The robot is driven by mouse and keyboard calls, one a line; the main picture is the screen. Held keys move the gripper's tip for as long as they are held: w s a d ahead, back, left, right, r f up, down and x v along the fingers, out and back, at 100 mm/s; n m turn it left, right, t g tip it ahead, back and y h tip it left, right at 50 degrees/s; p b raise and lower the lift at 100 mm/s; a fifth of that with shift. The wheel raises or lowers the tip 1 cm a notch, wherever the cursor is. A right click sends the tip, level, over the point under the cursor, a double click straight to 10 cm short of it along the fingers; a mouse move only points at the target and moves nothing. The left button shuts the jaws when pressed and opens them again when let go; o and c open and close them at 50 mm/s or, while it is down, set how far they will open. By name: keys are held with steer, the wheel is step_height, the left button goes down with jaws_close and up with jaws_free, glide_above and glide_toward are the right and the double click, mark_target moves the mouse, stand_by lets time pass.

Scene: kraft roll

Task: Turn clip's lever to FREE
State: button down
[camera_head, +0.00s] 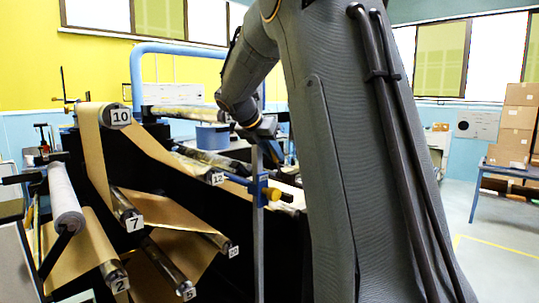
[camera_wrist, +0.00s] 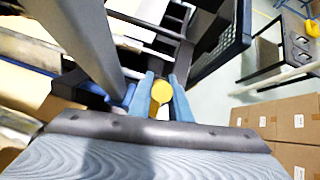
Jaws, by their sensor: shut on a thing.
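The clip (camera_head: 262,188) is a blue body with yellow parts, fixed on an upright grey post (camera_head: 258,235) in front of the roll machine. In the wrist view the post (camera_wrist: 85,40) runs down from the upper left, and dark blue clip parts show at its lower end. My gripper (camera_wrist: 162,84) has two light blue fingers, one each side of a round yellow knob (camera_wrist: 162,92), which looks like the end of the clip's lever. The gripper is shut on it. No FREE marking is readable.
The roll machine carries brown paper webs (camera_head: 93,160) over several numbered rollers, left of the post. A blue tube frame (camera_head: 185,48) rises behind it. Cardboard boxes (camera_head: 515,125) stand on a table at the far right. Open floor (camera_head: 495,255) lies at the right.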

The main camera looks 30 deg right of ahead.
steer(key=shift+w+d+r+y, duration=0.25)
steer(key=shift+d+y, duration=0.3)
steer(key=shift+y, duration=0.15)
steer(key=c, duration=1.6)
jaws_free()
steer(key=shift+c, duration=0.2)
steer(key=shift+s, duration=0.1)
steer(key=b+v, duration=0.3)
steer(key=v, duration=0.4)
steer(key=shift+a+r, duration=0.15)
steer(key=shift+r, duration=0.2)
